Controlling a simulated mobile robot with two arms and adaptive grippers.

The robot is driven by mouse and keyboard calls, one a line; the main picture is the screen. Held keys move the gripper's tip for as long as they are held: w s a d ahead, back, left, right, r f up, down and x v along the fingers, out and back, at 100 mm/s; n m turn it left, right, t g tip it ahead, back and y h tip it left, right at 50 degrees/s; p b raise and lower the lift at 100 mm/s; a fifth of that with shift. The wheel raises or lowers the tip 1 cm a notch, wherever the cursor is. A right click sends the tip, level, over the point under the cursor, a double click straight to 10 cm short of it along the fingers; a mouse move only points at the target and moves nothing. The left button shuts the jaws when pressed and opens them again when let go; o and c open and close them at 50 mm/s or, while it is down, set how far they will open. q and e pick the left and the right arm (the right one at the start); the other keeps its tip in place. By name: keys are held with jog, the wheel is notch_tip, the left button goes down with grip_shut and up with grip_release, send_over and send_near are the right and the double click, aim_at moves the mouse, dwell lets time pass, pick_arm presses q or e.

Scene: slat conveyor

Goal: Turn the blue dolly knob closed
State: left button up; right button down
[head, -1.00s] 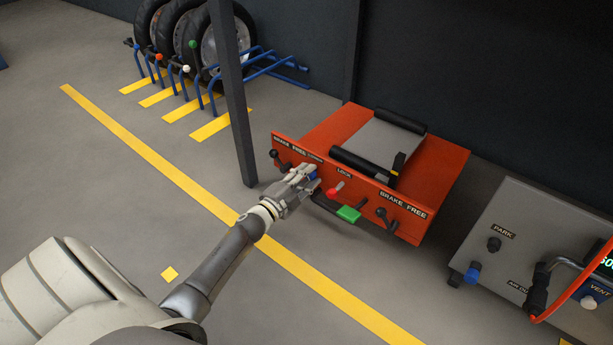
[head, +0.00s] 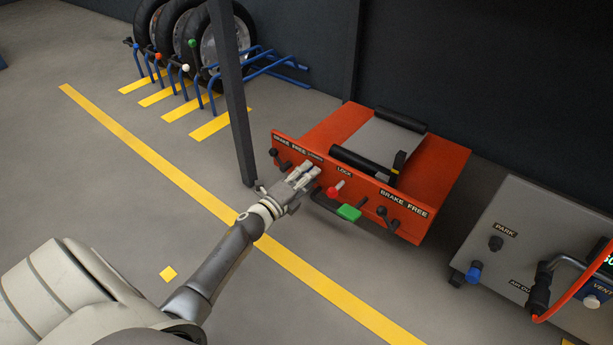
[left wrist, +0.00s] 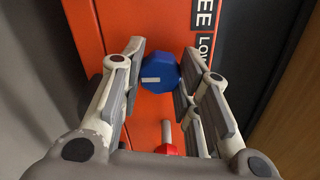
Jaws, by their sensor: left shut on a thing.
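The blue dolly knob (left wrist: 164,66) shows in the left wrist view on the orange front panel, between the two fingers of my left gripper. A white mark on its face points left in that picture. My left gripper (head: 312,173) is shut on the knob. In the head view the gripper hides the knob. The orange dolly (head: 440,170) stands on the floor, its panel labelled BRAKE FREE, LOCK and a partly hidden word. My right gripper is not in view.
Black levers (head: 391,222) are at the panel ends. A dark post (head: 236,110) stands close left. A grey cabinet (head: 520,230) is at right.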

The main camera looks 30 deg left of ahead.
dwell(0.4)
pick_arm(q)
jog(key=o, duration=1)
jog(key=s, duration=0.7)
jog(key=shift+s+a, duration=0.25)
jog(key=shift+a, duration=0.05)
